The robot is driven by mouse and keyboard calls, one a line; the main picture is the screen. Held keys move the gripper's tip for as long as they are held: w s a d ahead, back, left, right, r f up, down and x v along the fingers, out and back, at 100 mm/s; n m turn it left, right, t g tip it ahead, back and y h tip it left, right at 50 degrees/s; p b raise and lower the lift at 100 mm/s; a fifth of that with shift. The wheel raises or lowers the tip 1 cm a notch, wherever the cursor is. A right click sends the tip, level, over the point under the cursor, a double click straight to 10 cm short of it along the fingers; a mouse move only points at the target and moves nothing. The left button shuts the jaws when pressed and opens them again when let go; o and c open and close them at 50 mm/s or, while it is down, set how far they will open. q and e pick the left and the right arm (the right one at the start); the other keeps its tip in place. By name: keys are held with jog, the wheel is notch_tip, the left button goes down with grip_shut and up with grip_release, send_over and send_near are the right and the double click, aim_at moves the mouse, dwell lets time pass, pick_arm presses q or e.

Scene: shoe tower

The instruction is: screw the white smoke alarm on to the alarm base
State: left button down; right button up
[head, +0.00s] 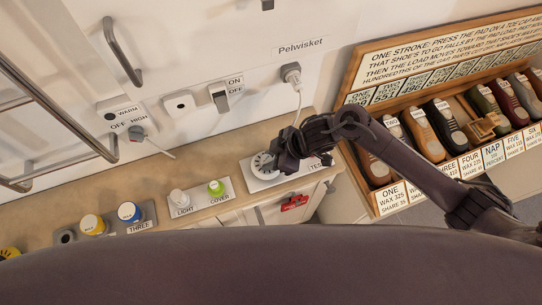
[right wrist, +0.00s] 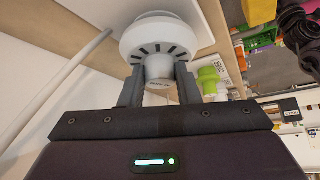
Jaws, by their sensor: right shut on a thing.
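The white smoke alarm (head: 261,163) is a round slotted disc over a white plate (head: 257,184) on the wooden counter. In the right wrist view the alarm (right wrist: 158,38) shows dark slots around its rim and a narrow white boss toward me. My right gripper (head: 276,158), also in the right wrist view (right wrist: 160,80), is shut on the alarm, one finger on each side of the boss. The alarm base is hidden behind the alarm, so I cannot tell whether they touch or are threaded. My left gripper is not in view.
A plate with a white light bulb (head: 179,198) and a green cover (head: 216,188) lies left of the alarm. Yellow (head: 92,224) and blue (head: 129,212) caps stand further left. A plug with a cord (head: 291,73) is behind. A shoe rack (head: 385,205) stands right.

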jog(key=shift+f, duration=0.2)
jog(key=o, duration=1.2)
jog(key=shift+r, duration=0.1)
jog(key=shift+c, duration=0.2)
jog(key=w+b+v, duration=0.1)
jog(key=v, duration=0.6)
jog(key=shift+s+d+r, duration=0.25)
jog(key=shift+s+r, duration=0.05)
jog(key=shift+s, duration=0.25)
jog(key=shift+a, duration=0.1)
